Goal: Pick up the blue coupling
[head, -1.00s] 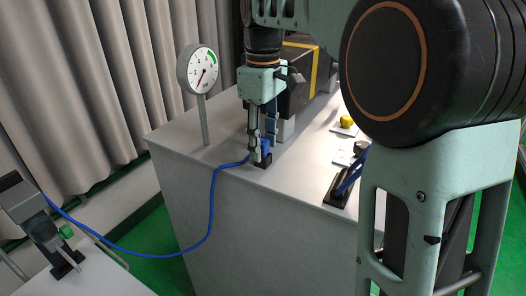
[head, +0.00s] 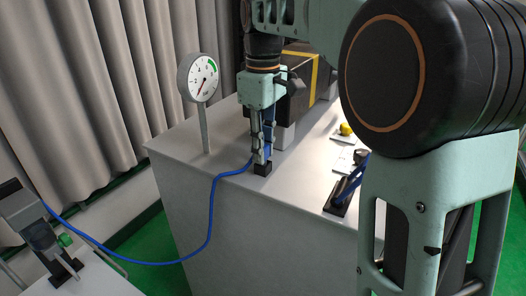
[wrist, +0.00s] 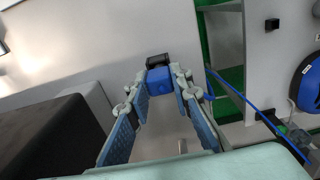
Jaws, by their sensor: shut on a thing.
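The blue coupling (wrist: 158,82) sits between my two fingertips in the wrist view, right against a small black block (wrist: 158,61). A blue hose runs from it. In the head view my gripper (head: 262,154) points down, its fingertips just above the black block (head: 263,169) near the front edge of the grey bench (head: 230,200). My gripper is shut on the coupling, and the fingers mostly hide it in the head view. I cannot tell whether the coupling is still seated in the block.
The blue hose (head: 210,215) hangs off the bench to a device (head: 38,225) at lower left. A dial gauge (head: 199,78) stands on a post left of my gripper. A black box with a yellow stripe (head: 314,72) is behind. A dark fixture with blue parts (head: 345,190) stands to the right.

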